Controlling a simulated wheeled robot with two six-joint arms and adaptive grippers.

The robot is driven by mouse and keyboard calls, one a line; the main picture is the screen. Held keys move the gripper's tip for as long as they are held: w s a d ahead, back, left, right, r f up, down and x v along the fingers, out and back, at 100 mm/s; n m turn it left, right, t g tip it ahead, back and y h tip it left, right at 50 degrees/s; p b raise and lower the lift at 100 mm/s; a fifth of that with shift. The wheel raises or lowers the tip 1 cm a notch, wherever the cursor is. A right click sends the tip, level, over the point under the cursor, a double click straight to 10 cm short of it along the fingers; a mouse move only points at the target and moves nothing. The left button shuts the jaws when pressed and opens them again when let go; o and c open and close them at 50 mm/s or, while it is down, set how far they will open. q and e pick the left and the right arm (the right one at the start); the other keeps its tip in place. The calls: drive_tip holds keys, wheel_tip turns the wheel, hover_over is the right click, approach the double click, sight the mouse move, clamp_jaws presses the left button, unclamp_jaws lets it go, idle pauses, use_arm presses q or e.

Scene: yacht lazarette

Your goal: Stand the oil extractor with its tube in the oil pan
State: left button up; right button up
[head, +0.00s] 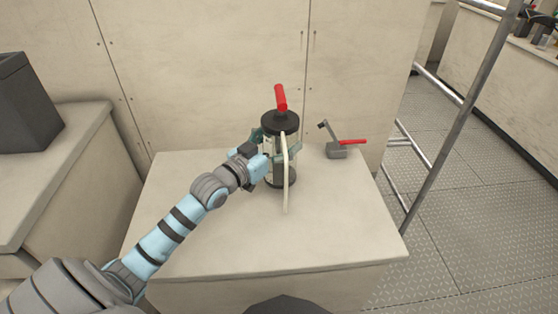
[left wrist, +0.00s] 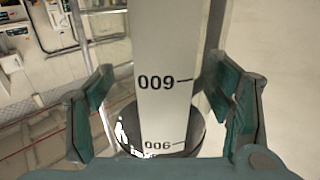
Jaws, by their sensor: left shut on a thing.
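The oil extractor (head: 280,123) is upright, with a black top, a red T-handle, a clear body and a dark base. Its pale tube (head: 285,180) hangs down the front, the lower end past the base. My left gripper (head: 277,148) is shut on the extractor's body, teal fingers on either side. In the left wrist view the extractor's white scale (left wrist: 163,85), marked 009 and 006, stands between the fingers (left wrist: 165,100). The base is over the pale bench top; I cannot tell whether it touches. I see no oil pan. My right gripper is not in view.
A grey tool with a red handle (head: 338,150) lies on the bench (head: 220,245) just right of the extractor. A dark grey bin (head: 28,105) stands on the left counter. A metal rail (head: 440,130) rises at right. The front of the bench is clear.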

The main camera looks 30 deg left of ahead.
sight(280, 153)
use_arm(q)
wheel_tip(280, 153, down, 3)
drive_tip(key=shift+f+b, duration=0.2)
drive_tip(key=shift+b, duration=0.8)
drive_tip(key=shift+f, duration=0.35)
drive_tip(key=shift+r, duration=0.15)
drive_tip(key=o, duration=1.5)
drive_tip(key=shift+f, duration=0.2)
drive_tip(key=o, duration=0.3)
drive_tip(key=shift+s+r, duration=0.1)
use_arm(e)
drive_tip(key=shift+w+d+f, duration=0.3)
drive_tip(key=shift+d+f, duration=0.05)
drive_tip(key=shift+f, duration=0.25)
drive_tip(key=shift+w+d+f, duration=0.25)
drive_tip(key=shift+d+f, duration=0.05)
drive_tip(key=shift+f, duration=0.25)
use_arm(q)
drive_tip(key=shift+o, duration=0.2)
